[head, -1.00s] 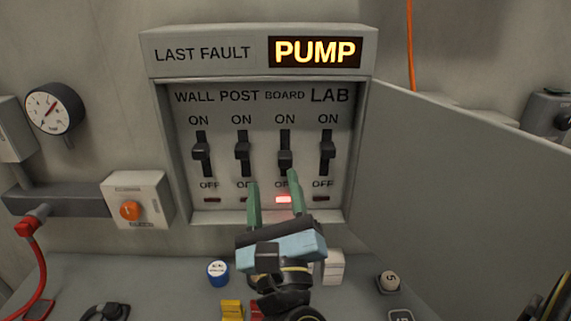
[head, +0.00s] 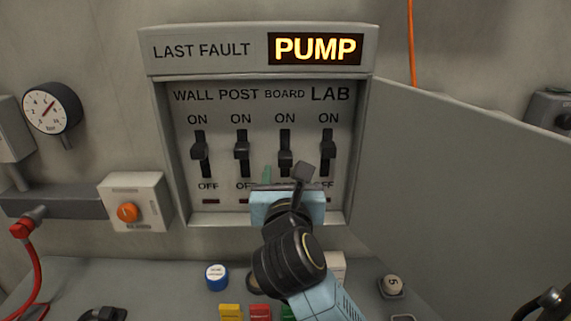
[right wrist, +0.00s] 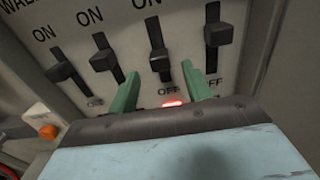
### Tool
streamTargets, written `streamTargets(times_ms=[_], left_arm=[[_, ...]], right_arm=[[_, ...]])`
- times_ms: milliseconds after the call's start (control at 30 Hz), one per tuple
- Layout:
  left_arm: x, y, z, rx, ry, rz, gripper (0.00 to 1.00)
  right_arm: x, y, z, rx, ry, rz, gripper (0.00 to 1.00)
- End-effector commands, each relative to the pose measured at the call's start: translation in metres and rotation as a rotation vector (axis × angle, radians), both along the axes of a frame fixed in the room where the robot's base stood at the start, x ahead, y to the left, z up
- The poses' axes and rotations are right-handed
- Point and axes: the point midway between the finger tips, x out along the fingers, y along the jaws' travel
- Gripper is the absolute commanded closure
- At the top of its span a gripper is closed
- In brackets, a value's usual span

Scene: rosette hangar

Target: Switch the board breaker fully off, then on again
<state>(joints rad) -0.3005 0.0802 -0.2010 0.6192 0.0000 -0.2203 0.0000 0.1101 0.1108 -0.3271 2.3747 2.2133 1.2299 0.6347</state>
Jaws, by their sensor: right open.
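The breaker panel (head: 182,150) is open on the wall, with WALL, POST, BOARD and LAB levers. The black BOARD lever (head: 285,157) is third from left, part-way down its slot and slightly lower than its neighbours. A red lamp (right wrist: 172,103) glows below it in the right wrist view. My right gripper (head: 284,176) is open just below the lever. Its green fingers (right wrist: 160,72) stand left and right of the BOARD lever (right wrist: 159,64) in the right wrist view; contact cannot be told. In the head view my wrist hides the lamp and one finger. My left gripper is out of view.
The grey panel door (head: 450,180) hangs open on the right. The LAB lever (head: 327,152) and POST lever (head: 242,151) are close neighbours. An orange-button box (head: 135,203) is at left. A blue-lidded item (head: 216,276) and coloured blocks (head: 231,312) stand on the bench below.

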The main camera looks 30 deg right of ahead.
Motion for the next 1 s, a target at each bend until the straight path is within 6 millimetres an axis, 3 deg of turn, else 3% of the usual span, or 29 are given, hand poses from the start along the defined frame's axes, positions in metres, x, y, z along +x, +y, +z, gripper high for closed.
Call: streamTargets(times_ms=[233, 633, 1000], left_arm=[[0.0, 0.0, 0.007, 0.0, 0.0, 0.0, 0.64], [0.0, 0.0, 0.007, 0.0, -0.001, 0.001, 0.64], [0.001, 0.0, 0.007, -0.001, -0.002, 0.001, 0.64]], right_arm=[[0.03, -0.018, 0.001, -0.002, 0.0, 0.0, 0.51], [0.037, -0.023, 0.0, 0.0, 0.0, 0.001, 0.51], [0.037, -0.022, 0.0, 0.0, 0.0, 0.0, 0.98]])
